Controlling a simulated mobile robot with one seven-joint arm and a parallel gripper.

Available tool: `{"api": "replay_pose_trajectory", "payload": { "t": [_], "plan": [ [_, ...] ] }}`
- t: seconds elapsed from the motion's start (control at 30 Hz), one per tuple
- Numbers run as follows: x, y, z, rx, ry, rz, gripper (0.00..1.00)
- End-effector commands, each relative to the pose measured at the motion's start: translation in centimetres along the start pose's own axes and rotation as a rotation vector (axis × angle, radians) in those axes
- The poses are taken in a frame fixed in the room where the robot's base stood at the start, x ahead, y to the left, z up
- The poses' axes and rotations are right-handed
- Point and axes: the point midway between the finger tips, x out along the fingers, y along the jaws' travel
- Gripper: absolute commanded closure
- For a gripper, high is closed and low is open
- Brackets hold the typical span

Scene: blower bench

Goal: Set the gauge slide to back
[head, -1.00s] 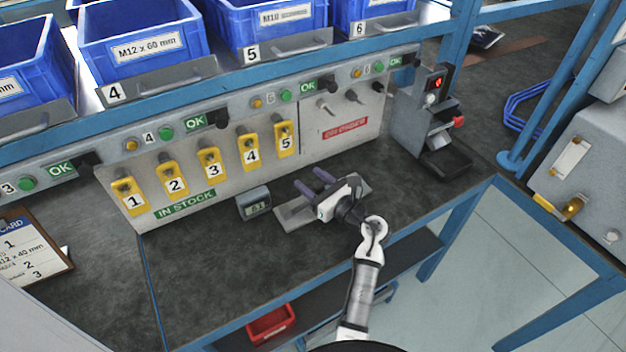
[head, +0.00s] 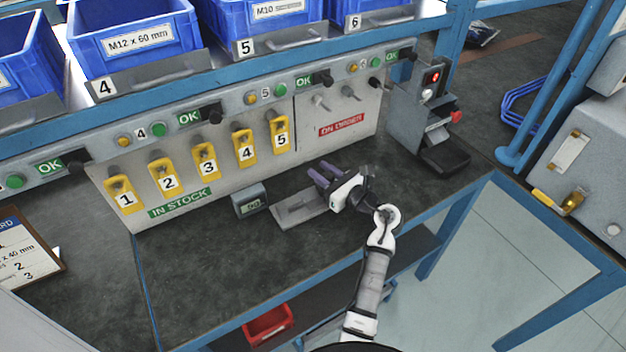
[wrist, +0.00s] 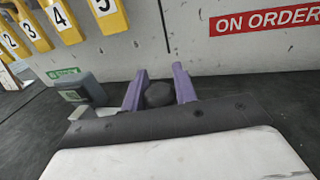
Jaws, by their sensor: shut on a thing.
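The gauge slide is a flat grey plate (head: 300,212) on the bench, partly hidden by my gripper at its right end. A small digital readout (head: 250,202) stands at its left end; it also shows in the wrist view (wrist: 80,90). My gripper (head: 320,172) is low over the right part of the slide. In the wrist view its purple fingers (wrist: 158,88) are shut on a dark round knob (wrist: 158,95), which sits between them. The lower part of the knob is hidden by the gripper body.
Behind the slide stands a panel with yellow numbered tags (head: 205,160) and a red ON ORDER label (head: 341,125). A grey device with a red light and dark tray (head: 445,158) stands to the right. The bench in front of the slide is clear.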

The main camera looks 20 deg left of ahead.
Motion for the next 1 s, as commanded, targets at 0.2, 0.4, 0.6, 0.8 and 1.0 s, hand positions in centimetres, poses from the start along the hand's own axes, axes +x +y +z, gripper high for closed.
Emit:
{"api": "replay_pose_trajectory", "payload": {
  "t": [0.2, 0.4, 0.6, 0.8, 1.0],
  "plan": [
    [-0.2, -0.6, 0.0, 0.001, 0.0, -0.007, 1.0],
    [-0.2, -0.7, 0.1, 0.001, -0.001, -0.011, 0.6],
    [-0.2, -0.5, 0.0, 0.001, 0.0, -0.007, 0.5],
    [-0.4, -0.5, 0.0, 0.001, 0.0, -0.005, 0.5],
    [-3.0, -0.5, -0.2, -0.001, -0.002, -0.009, 0.5]
  ]
}}
